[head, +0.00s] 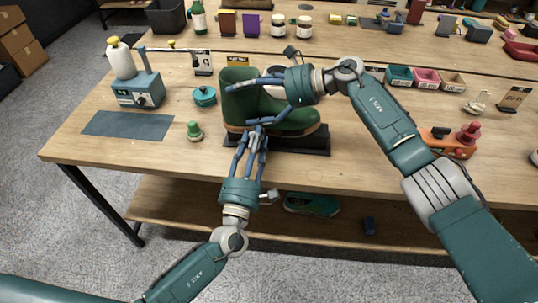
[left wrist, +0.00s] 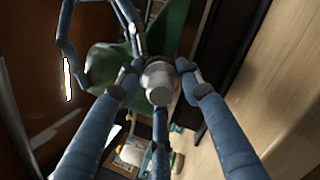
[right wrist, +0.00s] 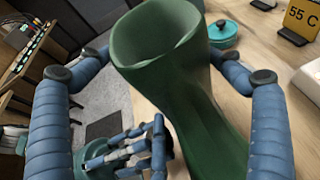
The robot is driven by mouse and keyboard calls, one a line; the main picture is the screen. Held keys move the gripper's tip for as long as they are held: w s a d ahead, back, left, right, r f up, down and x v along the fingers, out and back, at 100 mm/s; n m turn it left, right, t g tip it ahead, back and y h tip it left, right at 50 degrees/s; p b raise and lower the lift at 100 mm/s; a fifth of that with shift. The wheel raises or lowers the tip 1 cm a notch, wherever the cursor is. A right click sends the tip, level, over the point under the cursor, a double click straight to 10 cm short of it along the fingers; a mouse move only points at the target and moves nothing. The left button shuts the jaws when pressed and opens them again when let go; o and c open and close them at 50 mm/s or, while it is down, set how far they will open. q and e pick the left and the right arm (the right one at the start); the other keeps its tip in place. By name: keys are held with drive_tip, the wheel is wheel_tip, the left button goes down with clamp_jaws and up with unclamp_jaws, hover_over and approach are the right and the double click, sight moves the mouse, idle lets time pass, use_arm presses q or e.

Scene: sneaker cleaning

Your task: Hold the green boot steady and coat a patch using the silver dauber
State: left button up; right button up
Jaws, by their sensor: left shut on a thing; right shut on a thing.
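The green boot (head: 240,100) stands upright on a dark stand (head: 300,139) near the table's front edge. My right gripper (head: 262,86) is shut around the boot's shaft. In the right wrist view the boot (right wrist: 175,75) lies between the fingers of that gripper. My left gripper (head: 259,126) is in front of the boot's near side, below the right gripper. In the left wrist view it is shut on the silver dauber (left wrist: 158,82), with green boot surface just beyond. Whether the dauber's tip touches the boot is hidden.
A teal lidded pot (head: 204,96), a small green knobbed piece (head: 194,131) and a dark mat (head: 128,125) lie to the left, by a teal machine (head: 138,92). An orange device (head: 452,146) stands at right. Bare tabletop lies front left.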

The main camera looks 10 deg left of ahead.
use_arm(q)
drive_tip(key=shift+d, duration=0.75)
drive_tip(key=shift+w, duration=0.25)
drive_tip(key=shift+d, duration=1.55)
drive_tip(key=shift+d, duration=0.15)
drive_tip(key=shift+d, duration=1.5)
drive_tip(key=shift+a, duration=0.1)
